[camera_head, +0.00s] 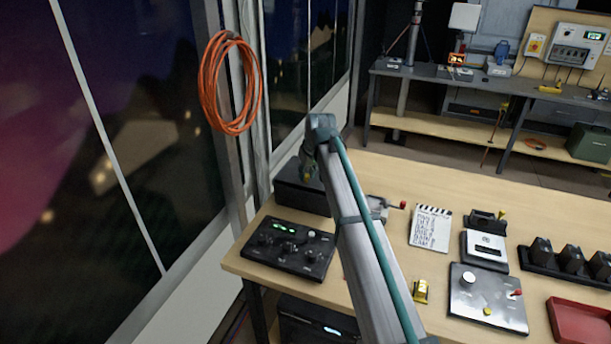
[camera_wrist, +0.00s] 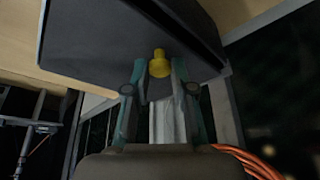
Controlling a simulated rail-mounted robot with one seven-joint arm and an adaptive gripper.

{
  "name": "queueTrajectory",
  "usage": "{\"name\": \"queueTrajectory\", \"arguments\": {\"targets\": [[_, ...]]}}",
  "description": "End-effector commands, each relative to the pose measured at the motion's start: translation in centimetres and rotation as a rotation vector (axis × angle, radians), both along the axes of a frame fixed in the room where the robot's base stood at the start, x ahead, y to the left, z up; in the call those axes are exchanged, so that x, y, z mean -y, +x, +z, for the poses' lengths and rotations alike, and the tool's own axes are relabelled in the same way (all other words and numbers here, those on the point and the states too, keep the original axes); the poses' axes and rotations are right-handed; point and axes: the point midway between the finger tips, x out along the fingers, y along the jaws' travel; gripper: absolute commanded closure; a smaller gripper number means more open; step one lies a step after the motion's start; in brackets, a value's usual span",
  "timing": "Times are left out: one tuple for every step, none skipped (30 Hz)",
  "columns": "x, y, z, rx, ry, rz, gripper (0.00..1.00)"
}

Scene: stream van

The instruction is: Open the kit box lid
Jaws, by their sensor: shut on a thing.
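The kit box (camera_head: 297,195) is a dark box at the back left corner of the wooden table, partly hidden by my arm. It fills the top of the wrist view (camera_wrist: 90,45). A yellow knob (camera_wrist: 159,63) on it sits between my fingertips. My gripper (camera_wrist: 158,70) is shut on this knob. A dark slot or edge runs along the box in the wrist view; I cannot tell whether the lid is raised.
A black control panel (camera_head: 287,250) stands in front of the box. A clapperboard (camera_head: 431,228), a grey panel (camera_head: 488,298) and a red tray (camera_head: 580,322) lie to the right. An orange cable coil (camera_head: 230,85) hangs on the window post at left.

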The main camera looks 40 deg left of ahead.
Motion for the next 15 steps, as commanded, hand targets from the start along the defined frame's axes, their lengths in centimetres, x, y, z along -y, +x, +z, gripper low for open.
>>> {"name": "queueTrajectory", "arguments": {"targets": [[-0.6, 1.4, 0.0, 0.000, 0.000, -0.001, 1.00], [-0.9, 2.1, 0.0, 0.000, 0.000, -0.002, 1.00], [-1.2, 3.2, 0.0, 0.000, 0.000, -0.003, 1.00], [-1.5, 4.0, 0.0, 0.000, 0.000, -0.003, 1.00], [-1.8, 4.8, 0.0, 0.000, 0.000, -0.002, 1.00], [-2.1, 5.9, 0.0, 0.000, 0.000, -0.002, 1.00], [-2.4, 6.6, 0.0, 0.000, 0.000, -0.002, 1.00], [-2.6, 7.4, 0.0, -0.001, 0.000, -0.002, 1.00], [-2.8, 8.2, 0.0, -0.001, 0.001, -0.003, 1.00], [-2.9, 8.7, 0.0, -0.001, 0.000, -0.002, 1.00], [-3.1, 9.1, 0.0, -0.001, 0.000, -0.002, 1.00], [-3.1, 9.5, 0.0, -0.001, 0.001, -0.001, 1.00], [-3.2, 9.7, 0.0, -0.001, 0.001, -0.001, 1.00], [-3.2, 9.7, 0.0, -0.001, 0.000, 0.000, 1.00], [-3.1, 9.7, 0.0, -0.001, 0.000, 0.000, 1.00]]}}
